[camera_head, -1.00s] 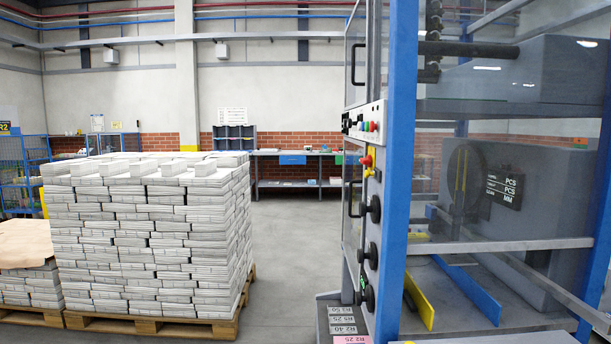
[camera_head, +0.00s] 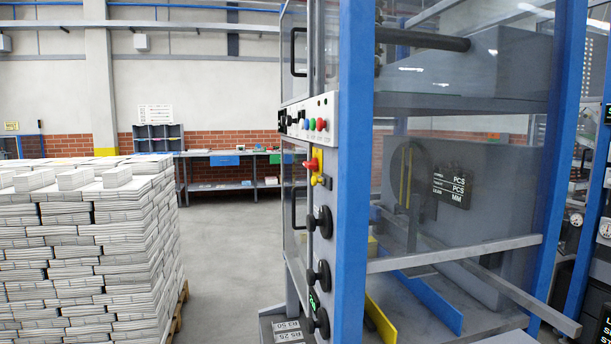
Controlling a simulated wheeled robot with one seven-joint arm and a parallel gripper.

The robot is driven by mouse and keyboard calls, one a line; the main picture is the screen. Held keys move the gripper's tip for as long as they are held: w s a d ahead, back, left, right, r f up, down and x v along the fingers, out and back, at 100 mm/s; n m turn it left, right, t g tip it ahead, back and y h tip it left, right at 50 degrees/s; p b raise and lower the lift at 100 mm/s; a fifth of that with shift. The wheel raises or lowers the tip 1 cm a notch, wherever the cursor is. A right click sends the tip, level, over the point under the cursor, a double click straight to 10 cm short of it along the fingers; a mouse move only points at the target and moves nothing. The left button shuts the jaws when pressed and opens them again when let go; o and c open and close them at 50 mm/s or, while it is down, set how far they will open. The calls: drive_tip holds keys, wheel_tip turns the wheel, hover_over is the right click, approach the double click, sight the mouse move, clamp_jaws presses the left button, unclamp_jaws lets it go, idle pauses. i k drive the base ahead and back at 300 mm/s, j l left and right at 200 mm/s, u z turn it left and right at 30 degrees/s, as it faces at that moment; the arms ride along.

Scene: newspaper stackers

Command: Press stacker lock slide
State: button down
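The newspaper stacker (camera_head: 354,180), a blue-framed machine with clear panels, fills the middle and right of the head view. On its left face is a light control panel (camera_head: 330,103) with small coloured buttons. Below it is a red and yellow switch (camera_head: 313,163). Lower down are several round black knobs, including an upper knob (camera_head: 323,222) and a middle knob (camera_head: 319,273). I cannot tell which part is the lock slide. My gripper is not in view.
A pallet stack of newspapers (camera_head: 90,250) stands at the left. Open grey floor (camera_head: 228,240) lies between it and the stacker. A workbench (camera_head: 220,187) runs along the back wall. More machinery stands at the far right.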

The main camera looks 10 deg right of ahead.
sight(314, 181)
drive_tip(key=j+z, duration=0.1)
drive_tip(key=j, duration=1)
drive_tip(key=i+j+z, duration=0.2)
drive_tip(key=i+j, duration=0.15)
drive_tip(key=j, duration=0.3)
drive_tip(key=i+j, duration=0.15)
drive_tip(key=j, duration=0.2)
drive_tip(key=i+j+z, duration=0.1)
drive_tip(key=i+j, duration=0.15)
drive_tip(key=i, duration=0.3)
drive_tip(key=i+j+z, duration=0.15)
drive_tip(key=i, duration=0.4)
drive_tip(key=i+j+z, duration=0.1)
drive_tip(key=i+j, duration=0.35)
